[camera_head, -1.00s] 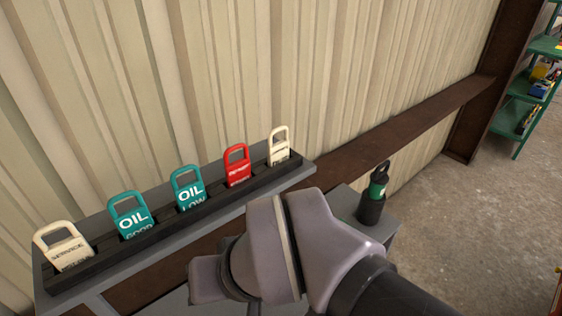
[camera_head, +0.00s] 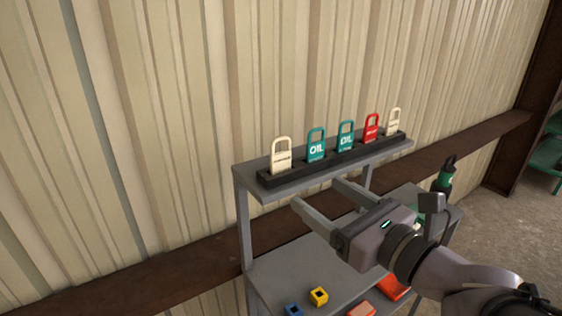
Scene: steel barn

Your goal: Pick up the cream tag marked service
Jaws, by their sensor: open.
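The cream tag marked service (camera_head: 281,158) stands upright at the left end of a black slotted rack (camera_head: 330,166). It has a loop handle at its top; its lettering is small now. A second cream tag (camera_head: 394,122) stands at the right end, its print too small to read. My gripper (camera_head: 318,194) is open and empty. Its two fingers point toward the rack, in front of and below the top shelf as seen, to the right of the service tag.
Two teal OIL tags (camera_head: 316,147) and a red tag (camera_head: 371,128) stand between the cream ones. The grey top shelf (camera_head: 240,171) has posts below it. A lower shelf holds a yellow block (camera_head: 318,296), a blue block (camera_head: 293,310) and red items. A corrugated wall (camera_head: 150,120) stands behind.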

